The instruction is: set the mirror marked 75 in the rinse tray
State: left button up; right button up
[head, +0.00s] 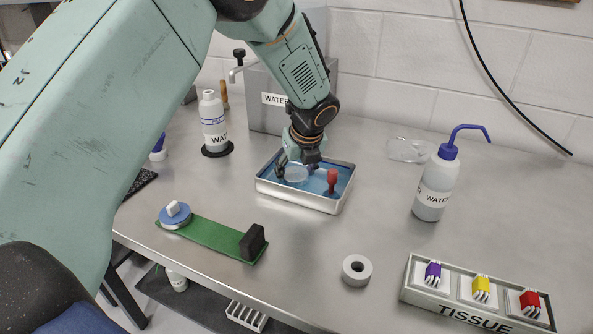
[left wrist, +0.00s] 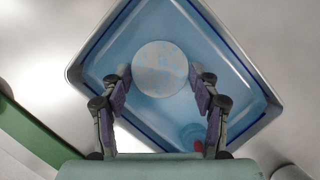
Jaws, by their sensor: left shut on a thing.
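My left gripper (head: 298,168) is over the rinse tray (head: 295,199), a metal tray with a blue inside. It is shut on a round pale mirror (head: 296,174). In the left wrist view, the mirror (left wrist: 160,68) shows as a mottled disc between the two purple-padded fingertips (left wrist: 160,78), with the blue tray floor behind it. I cannot tell whether the mirror touches the tray floor. No number can be read on it. My right gripper is not in view.
A red-handled thing (head: 332,180) stands in the tray's right part. A green strip (head: 215,238) with a blue disc and black block lies front left. A wash bottle (head: 437,185) stands right, a tape roll (head: 356,270) in front. A metal tank (head: 262,115) stands behind.

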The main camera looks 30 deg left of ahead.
pick_arm(q)
jog(key=shift+w+f, duration=0.2)
jog(key=shift+w, duration=0.1)
jog(key=o, duration=1.2)
jog(key=shift+w+d, duration=0.1)
jog(key=shift+o, duration=0.8)
jog(key=shift+s+r, duration=0.15)
jog(key=shift+s, duration=0.15)
jog(key=shift+w, duration=0.2)
jog(key=p+v, duration=0.2)
jog(key=v, duration=1)
jog(key=shift+p, duration=0.3)
